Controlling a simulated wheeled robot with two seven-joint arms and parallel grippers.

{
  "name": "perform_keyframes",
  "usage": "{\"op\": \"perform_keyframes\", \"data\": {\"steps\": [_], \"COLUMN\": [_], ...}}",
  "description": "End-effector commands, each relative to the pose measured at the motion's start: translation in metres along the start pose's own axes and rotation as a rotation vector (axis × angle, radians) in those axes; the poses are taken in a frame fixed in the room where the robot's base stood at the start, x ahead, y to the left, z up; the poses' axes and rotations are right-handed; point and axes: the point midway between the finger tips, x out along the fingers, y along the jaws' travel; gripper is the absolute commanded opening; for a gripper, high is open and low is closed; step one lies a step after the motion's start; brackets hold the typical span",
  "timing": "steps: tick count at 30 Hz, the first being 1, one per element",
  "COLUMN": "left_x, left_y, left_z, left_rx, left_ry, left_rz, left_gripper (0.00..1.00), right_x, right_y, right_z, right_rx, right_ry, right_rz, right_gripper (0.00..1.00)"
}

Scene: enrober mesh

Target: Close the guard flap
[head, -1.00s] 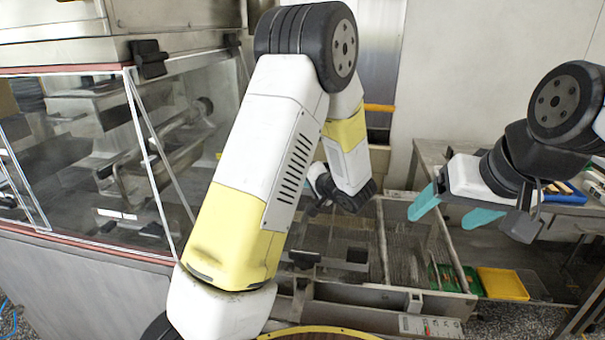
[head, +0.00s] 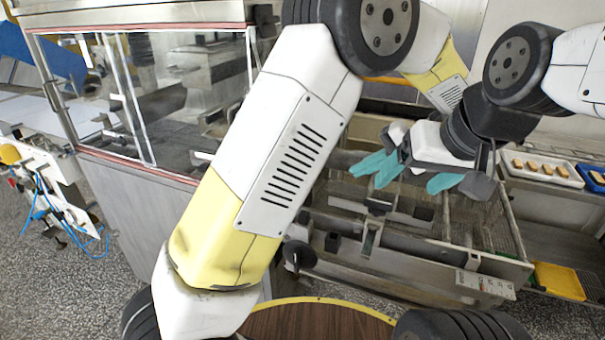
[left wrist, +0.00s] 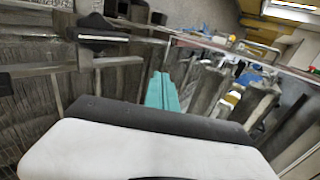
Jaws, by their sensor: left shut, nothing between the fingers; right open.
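The clear-walled enclosure (head: 185,95) stands at the left. At its right end a black hinge block (head: 264,18) shows at the top corner. The guard flap on that end is mostly hidden behind my left arm, so its angle cannot be told. My left gripper (head: 361,166) is shut and empty, its teal fingers together above the mesh section right of the enclosure; they also show in the left wrist view (left wrist: 162,92). My right gripper (head: 408,186) is open and empty, its fingers apart, just beside the left gripper and overlapping it in the picture.
A metal frame with mesh (head: 480,225) lies below both grippers. A yellow tray (head: 558,281) sits low at the right. A white tray (head: 541,169) and a blue tray (head: 590,176) with small pieces lie on a side table. Blue cables hang at far left.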

Motion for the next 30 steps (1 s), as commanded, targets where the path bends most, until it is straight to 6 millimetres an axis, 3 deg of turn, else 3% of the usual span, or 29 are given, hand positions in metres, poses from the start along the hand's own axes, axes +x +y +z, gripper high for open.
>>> {"op": "perform_keyframes", "data": {"steps": [5, 18, 24, 30], "left_x": [0.022, 0.111, 0.13, 0.134], "left_y": [0.0, -0.007, -0.016, -0.018], "left_z": [0.001, 0.001, 0.0, 0.0], "left_rx": [0.001, -0.003, -0.002, -0.001], "left_ry": [-0.005, -0.004, -0.002, -0.001], "left_rz": [-0.001, -0.001, 0.0, 0.0], "left_gripper": [0.0, 0.0, 0.0, 0.0], "right_x": [0.0, 0.0, 0.0, 0.0], "right_y": [0.0, 0.0, 0.0, 0.0], "right_z": [0.0, 0.0, 0.0, 0.0], "right_rx": [0.0, 0.0, 0.0, 0.0], "right_ry": [0.0, 0.0, 0.0, 0.0], "right_rz": [0.0, 0.0, 0.0, 0.0], "right_gripper": [0.77, 0.77, 0.77, 0.77]}}
